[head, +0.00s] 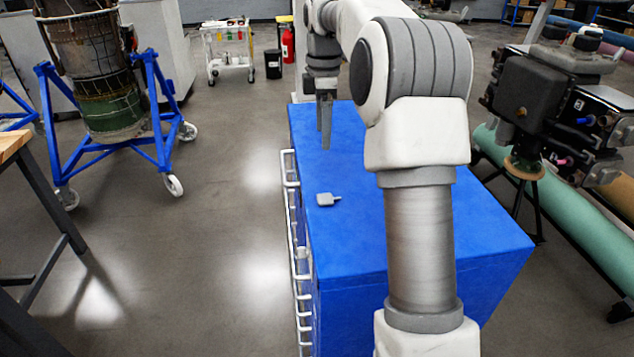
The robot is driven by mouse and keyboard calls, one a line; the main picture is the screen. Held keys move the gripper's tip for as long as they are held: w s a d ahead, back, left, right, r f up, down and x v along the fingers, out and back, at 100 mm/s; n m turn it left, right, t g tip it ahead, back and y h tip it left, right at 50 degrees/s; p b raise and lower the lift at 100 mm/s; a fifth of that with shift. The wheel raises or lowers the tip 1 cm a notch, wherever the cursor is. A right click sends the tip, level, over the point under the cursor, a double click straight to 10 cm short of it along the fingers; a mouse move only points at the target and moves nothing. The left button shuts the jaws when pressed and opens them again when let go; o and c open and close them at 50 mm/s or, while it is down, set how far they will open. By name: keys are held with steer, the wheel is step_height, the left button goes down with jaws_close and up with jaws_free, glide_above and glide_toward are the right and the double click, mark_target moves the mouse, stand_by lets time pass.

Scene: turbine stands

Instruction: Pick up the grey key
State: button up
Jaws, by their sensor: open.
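The grey key (326,199) is a small, flat grey piece with a short stub on its right side. It lies on the blue top of a tool cabinet (350,255), near the left edge. My gripper (326,140) points down above the far part of the cabinet top, beyond the key and apart from it. Its fingers are open and nothing shows between them. Part of the cabinet top is hidden behind my arm.
White handles (297,255) line the cabinet's left side. A blue wheeled stand (165,100) holds a turbine part at left. A table edge (12,140) is at far left, and a green cylinder (590,235) lies at right. The floor left of the cabinet is clear.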

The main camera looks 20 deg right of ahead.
glide_above(324, 197)
steer(key=f, duration=1.2)
steer(key=shift+w+a, duration=0.1)
steer(key=shift+a, duration=0.1)
steer(key=shift+d+f+p, duration=0.1)
steer(key=shift+f+p, duration=0.45)
steer(key=shift+f, duration=2.15)
jaws_close()
